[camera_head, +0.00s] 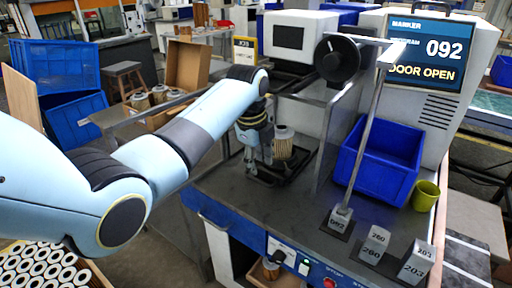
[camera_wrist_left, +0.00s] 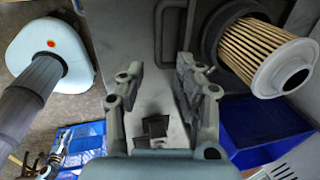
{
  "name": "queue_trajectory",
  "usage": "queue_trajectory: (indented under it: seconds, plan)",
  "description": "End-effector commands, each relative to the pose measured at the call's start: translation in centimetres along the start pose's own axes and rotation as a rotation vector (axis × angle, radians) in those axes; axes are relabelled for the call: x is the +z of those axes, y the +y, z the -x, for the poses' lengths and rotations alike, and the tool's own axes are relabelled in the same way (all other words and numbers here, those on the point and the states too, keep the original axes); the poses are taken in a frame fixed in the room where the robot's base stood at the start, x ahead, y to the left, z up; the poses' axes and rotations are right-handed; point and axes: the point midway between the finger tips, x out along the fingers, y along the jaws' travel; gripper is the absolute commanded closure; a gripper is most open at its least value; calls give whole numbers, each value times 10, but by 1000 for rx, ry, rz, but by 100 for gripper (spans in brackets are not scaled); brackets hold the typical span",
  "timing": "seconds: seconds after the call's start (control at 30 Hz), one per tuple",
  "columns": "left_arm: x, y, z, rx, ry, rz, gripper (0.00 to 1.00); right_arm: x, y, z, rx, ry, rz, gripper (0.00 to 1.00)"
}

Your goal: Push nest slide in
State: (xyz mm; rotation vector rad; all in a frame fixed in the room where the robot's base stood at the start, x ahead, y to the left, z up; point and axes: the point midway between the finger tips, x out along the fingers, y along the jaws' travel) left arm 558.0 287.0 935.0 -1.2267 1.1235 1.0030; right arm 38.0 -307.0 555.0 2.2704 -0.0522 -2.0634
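A pleated tan filter cartridge (camera_head: 283,143) with a pale end cap stands in the dark nest slide (camera_head: 290,178) in front of the marker. In the left wrist view the cartridge (camera_wrist_left: 268,50) sits in a round black holder (camera_wrist_left: 212,38), beside a dark loop-shaped handle (camera_wrist_left: 160,30) on the grey plate. My left gripper (camera_head: 252,166) points down just left of the cartridge. In the left wrist view its fingers (camera_wrist_left: 160,80) are apart with nothing between them; the handle lies beyond the tips. Whether they touch it I cannot tell. My right gripper is not in view.
The marker's screen (camera_head: 430,50) reads 092 and DOOR OPEN. A blue bin (camera_head: 375,165), a yellow-green cup (camera_head: 425,196) and numbered blocks (camera_head: 375,243) stand to the right on the bench. A lamp-like post (camera_head: 368,130) rises there. The bench front (camera_head: 270,215) is mostly clear.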

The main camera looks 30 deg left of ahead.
Motion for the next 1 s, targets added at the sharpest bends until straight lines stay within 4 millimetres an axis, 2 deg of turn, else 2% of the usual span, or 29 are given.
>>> queue_trajectory:
  seconds: [0.1,0.3,0.63,0.7,0.77,0.87,0.9,1.0]
  plan:
    - [0,0,25,-2,-1,0,66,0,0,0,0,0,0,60]
    - [0,0,52,1,-1,0,66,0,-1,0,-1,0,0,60]
    - [0,1,58,2,0,0,66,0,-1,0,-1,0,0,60]
    - [1,1,57,1,-1,1,72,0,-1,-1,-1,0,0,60]
    - [4,4,50,-11,-13,11,80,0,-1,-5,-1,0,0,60]
    - [21,18,18,-90,-67,56,93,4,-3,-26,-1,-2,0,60]
    - [32,27,0,-146,-105,82,98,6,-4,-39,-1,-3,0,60]
    - [60,55,-42,-348,-201,139,100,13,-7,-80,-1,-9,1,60]
